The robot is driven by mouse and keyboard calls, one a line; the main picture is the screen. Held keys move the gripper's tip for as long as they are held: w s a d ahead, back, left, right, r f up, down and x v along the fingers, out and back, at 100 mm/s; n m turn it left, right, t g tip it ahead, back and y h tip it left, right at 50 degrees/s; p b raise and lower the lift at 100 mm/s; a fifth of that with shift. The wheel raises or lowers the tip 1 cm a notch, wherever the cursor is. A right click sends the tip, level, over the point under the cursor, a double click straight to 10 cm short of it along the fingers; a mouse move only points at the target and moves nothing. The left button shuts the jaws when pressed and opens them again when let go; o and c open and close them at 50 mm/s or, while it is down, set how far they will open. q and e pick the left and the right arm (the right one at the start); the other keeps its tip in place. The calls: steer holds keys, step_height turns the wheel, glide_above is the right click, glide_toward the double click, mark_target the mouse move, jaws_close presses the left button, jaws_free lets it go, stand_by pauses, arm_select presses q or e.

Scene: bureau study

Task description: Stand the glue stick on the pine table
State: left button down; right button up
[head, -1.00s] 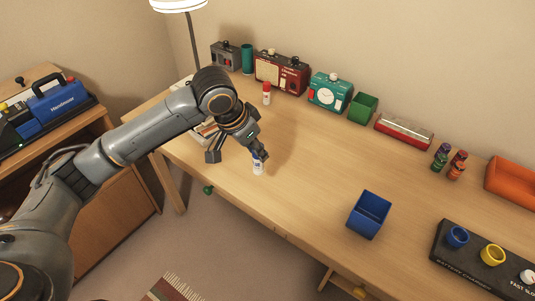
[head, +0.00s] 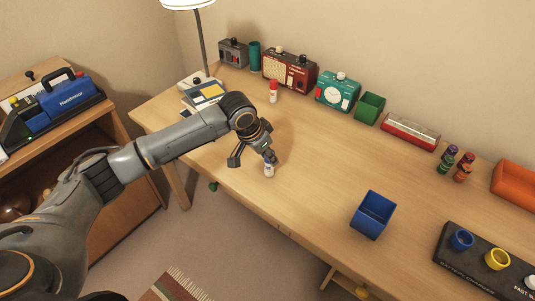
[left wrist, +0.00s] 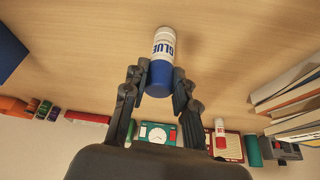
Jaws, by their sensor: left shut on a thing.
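The glue stick (head: 269,171) has a white body and a blue end. The left wrist view shows it (left wrist: 162,60) with "GLUE" lettering and its blue end between the fingers. My left gripper (head: 269,156) is shut on that blue end, with the white end pointing down. The stick looks about upright over the front left part of the pale wooden table (head: 320,160). I cannot tell whether its lower end touches the top. My right gripper is not in view.
A red-capped white bottle (head: 273,92) stands behind the gripper. The table's middle is clear.

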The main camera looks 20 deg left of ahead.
arm_select(q)
steer(key=c, duration=1.1)
jaws_free()
steer(key=shift+f, duration=0.1)
steer(key=shift+o, duration=0.2)
steer(key=shift+r, duration=0.4)
steer(key=v, duration=1.1)
steer(key=shift+s+r, duration=0.15)
steer(key=shift+r, duration=0.05)
steer(key=shift+a, duration=0.15)
